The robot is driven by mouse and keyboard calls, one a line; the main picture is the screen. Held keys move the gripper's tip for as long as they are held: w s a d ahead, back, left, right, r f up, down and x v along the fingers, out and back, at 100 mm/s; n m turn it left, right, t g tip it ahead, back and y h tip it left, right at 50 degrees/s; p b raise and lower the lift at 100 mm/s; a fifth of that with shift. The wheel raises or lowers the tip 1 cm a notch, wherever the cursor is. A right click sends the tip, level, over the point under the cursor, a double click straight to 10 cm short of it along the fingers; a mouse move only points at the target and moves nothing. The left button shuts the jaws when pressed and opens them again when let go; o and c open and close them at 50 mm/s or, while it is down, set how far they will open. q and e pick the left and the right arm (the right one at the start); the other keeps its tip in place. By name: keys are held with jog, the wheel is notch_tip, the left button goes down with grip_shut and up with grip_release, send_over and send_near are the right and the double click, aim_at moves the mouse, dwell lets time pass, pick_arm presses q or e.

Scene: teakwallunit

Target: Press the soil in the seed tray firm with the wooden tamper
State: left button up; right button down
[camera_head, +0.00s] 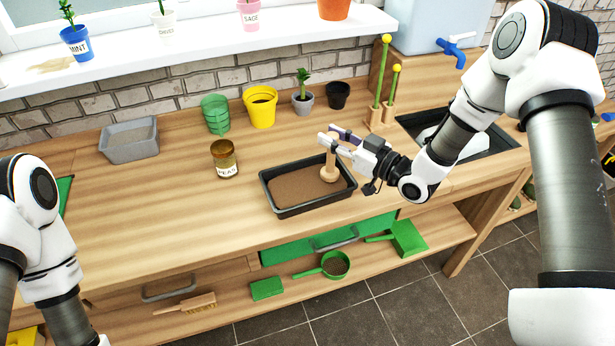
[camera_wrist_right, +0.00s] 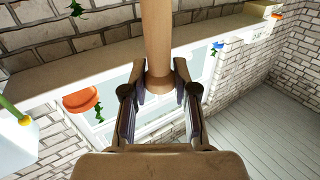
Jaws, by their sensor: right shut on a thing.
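The seed tray (camera_head: 284,211) is a black rectangular tray filled with brown soil (camera_head: 300,187), on the wooden bench. My right gripper (camera_head: 336,138) is above the tray's right part, shut on the wooden tamper (camera_head: 330,172). The tamper stands about upright with its round head down at the soil in the right part of the tray. I cannot tell whether it touches the soil. In the right wrist view the tamper's handle (camera_wrist_right: 156,40) runs up from between the fingers (camera_wrist_right: 158,90). My left arm is at the left edge of the head view, but its gripper is not visible.
A brown PEAS jar (camera_head: 224,158) stands left of the tray. A grey tray (camera_head: 129,141), green pots (camera_head: 215,114), a yellow pot (camera_head: 260,106) and small pots line the back. A sink (camera_head: 408,120) is at right.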

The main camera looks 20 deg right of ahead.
notch_tip(320, 180, up, 7)
jog(key=p, duration=0.4)
jog(key=shift+p, duration=0.4)
jog(key=shift+f, duration=0.1)
jog(key=shift+f, duration=0.1)
